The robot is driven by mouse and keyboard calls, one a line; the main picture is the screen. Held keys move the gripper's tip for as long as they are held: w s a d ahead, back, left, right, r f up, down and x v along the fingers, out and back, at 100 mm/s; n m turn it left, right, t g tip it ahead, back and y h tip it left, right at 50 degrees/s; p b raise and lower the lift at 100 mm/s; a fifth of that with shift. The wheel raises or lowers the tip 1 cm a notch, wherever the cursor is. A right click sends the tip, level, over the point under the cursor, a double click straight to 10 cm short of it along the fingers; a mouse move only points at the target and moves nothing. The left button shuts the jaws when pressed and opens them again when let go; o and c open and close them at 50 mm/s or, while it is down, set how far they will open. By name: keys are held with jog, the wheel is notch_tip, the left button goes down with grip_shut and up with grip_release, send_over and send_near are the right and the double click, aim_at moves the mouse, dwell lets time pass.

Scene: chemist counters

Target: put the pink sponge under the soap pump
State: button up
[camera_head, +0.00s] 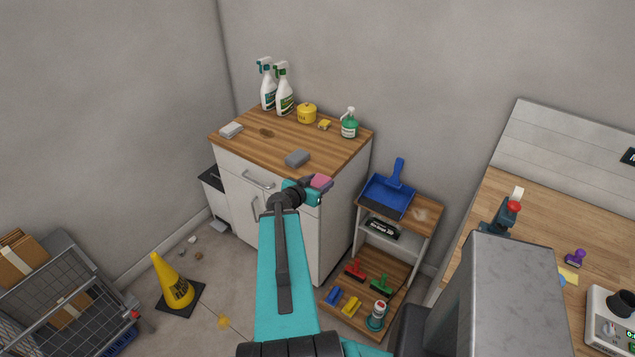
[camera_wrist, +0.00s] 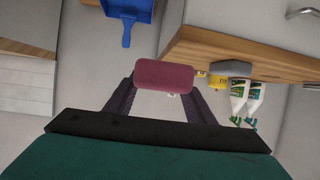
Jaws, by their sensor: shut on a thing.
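The pink sponge (camera_head: 320,182) is held in my gripper (camera_head: 311,188), in front of the wooden counter top (camera_head: 290,134) near its front right edge. In the wrist view, the pink sponge (camera_wrist: 164,76) sits between the two dark fingers of my gripper (camera_wrist: 163,92), clear of the counter. The soap pump (camera_head: 349,124) is a green bottle with a white pump head, upright at the right end of the counter top. It cannot be made out in the wrist view, where the sponge may hide it.
Two spray bottles (camera_head: 284,91), a yellow tub (camera_head: 307,113), a small yellow sponge (camera_head: 324,125) and grey sponges (camera_head: 297,158) stand or lie on the counter. A low shelf with a blue dustpan (camera_head: 388,194) is to the right. Counter space in front of the pump is clear.

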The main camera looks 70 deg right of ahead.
jog(key=w+a+r+n+t+b, duration=0.25)
jog(key=w+a, duration=0.25)
jog(key=w, duration=0.6)
jog(key=w+a+r+n+t+b, duration=0.1)
jog(key=w+a+n+t, duration=0.3)
jog(key=w, duration=0.7)
jog(key=w+a+r+n+t+b, duration=0.1)
jog(key=w+a+t+b, duration=0.1)
jog(key=w+a, duration=0.65)
jog(key=w+a+r+n+t+y+b, duration=0.1)
jog(key=w+a+r+n+t+y, duration=0.1)
jog(key=w+a, duration=0.55)
jog(key=w+a+r+n+t+y+b, duration=0.2)
jog(key=w+a, duration=0.4)
jog(key=w, duration=0.3)
jog(key=w+a+r+n+t+y+b, duration=0.1)
jog(key=w+a+r+n+y, duration=0.1)
jog(key=a, duration=0.9)
jog(key=w+a+r+n+t+y+b, duration=0.1)
jog(key=w+a+r+n+y, duration=0.2)
jog(key=a, duration=0.9)
jog(key=w+a+r+n+t+y+b, duration=0.1)
jog(key=w+a+r+n+y+b, duration=0.1)
jog(key=a, duration=1)
notch_tip(320, 180, up, 4)
jog(key=w+n+y, duration=0.1)
jog(key=w+y, duration=0.1)
jog(key=shift+w+t, duration=0.3)
jog(key=shift+t, duration=0.05)
